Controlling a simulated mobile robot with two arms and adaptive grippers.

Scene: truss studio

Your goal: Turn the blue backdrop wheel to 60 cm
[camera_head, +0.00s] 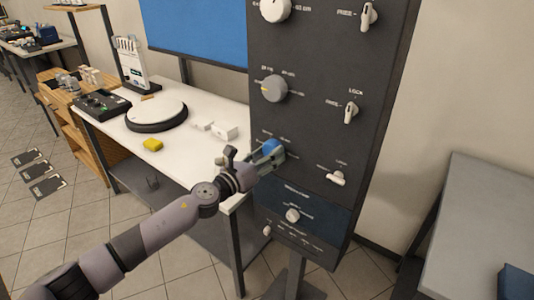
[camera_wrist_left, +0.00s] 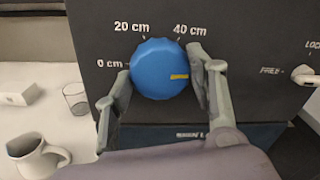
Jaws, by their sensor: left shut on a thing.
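The blue backdrop wheel (camera_head: 272,147) is on the dark control panel (camera_head: 315,90). The wrist view shows the round blue wheel (camera_wrist_left: 155,66) with a yellow mark (camera_wrist_left: 180,77) pointing right and slightly down. Labels read 0 cm at its left, 20 cm at upper left and 40 cm at upper right; any label at its right is hidden by a finger. My left gripper (camera_head: 266,158) is shut on the wheel, one finger on each side, also in the wrist view (camera_wrist_left: 160,70). A white lever (camera_head: 336,178) sits right of the wheel. My right gripper is not in view.
Above are a grey wheel (camera_head: 274,88), a white wheel (camera_head: 275,9) and further levers (camera_head: 351,112). A small white knob (camera_head: 292,215) sits below. A mug (camera_wrist_left: 36,155) stands near the gripper.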

